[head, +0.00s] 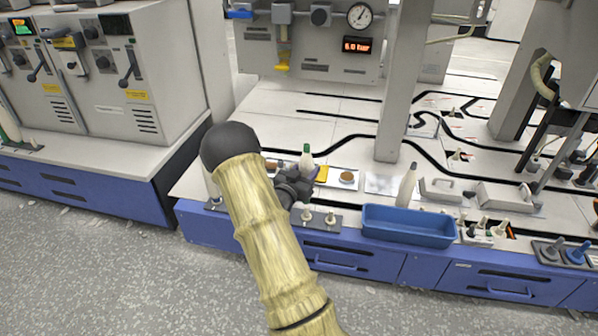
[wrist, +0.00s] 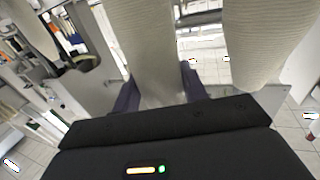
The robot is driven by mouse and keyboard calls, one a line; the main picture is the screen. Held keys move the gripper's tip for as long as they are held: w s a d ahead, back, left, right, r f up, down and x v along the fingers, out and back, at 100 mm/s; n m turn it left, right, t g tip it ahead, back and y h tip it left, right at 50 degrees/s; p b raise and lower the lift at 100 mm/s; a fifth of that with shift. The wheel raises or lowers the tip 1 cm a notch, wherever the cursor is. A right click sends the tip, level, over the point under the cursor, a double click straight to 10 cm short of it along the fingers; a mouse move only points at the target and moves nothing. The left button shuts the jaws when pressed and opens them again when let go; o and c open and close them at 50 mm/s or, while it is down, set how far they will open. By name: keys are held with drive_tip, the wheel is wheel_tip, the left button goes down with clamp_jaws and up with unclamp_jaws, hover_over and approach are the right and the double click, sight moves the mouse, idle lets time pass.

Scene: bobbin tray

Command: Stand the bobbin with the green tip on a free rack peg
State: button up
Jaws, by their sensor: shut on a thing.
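The bobbin with the green tip (head: 306,160) is pale and stands upright in the head view. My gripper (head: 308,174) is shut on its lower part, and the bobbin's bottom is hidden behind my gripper. In the wrist view my gripper's purple fingers (wrist: 158,92) have a pale ribbed body, the bobbin (wrist: 152,45), between them. A dark rack plate (head: 318,227) with bare pale pegs lies at the bench's front edge, just in front of my gripper and partly behind my arm.
A blue tray (head: 408,238) stands to the right of the rack. A pale bobbin with a grey tip (head: 407,187) stands behind it. A yellow item (head: 321,174) and a small plate with a brown round piece (head: 346,178) lie near my gripper. A grey post (head: 399,100) rises behind.

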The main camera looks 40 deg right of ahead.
drive_tip(key=shift+w+d, duration=0.1)
drive_tip(key=shift+s+d, duration=0.1)
drive_tip(key=shift+s, duration=0.25)
drive_tip(key=shift+w+f+b, duration=0.1)
drive_tip(key=shift+f+b, duration=1.95)
drive_tip(key=shift+f, duration=0.7)
drive_tip(key=shift+w+f, duration=0.1)
drive_tip(key=shift+a, duration=0.2)
drive_tip(key=shift+d, duration=0.15)
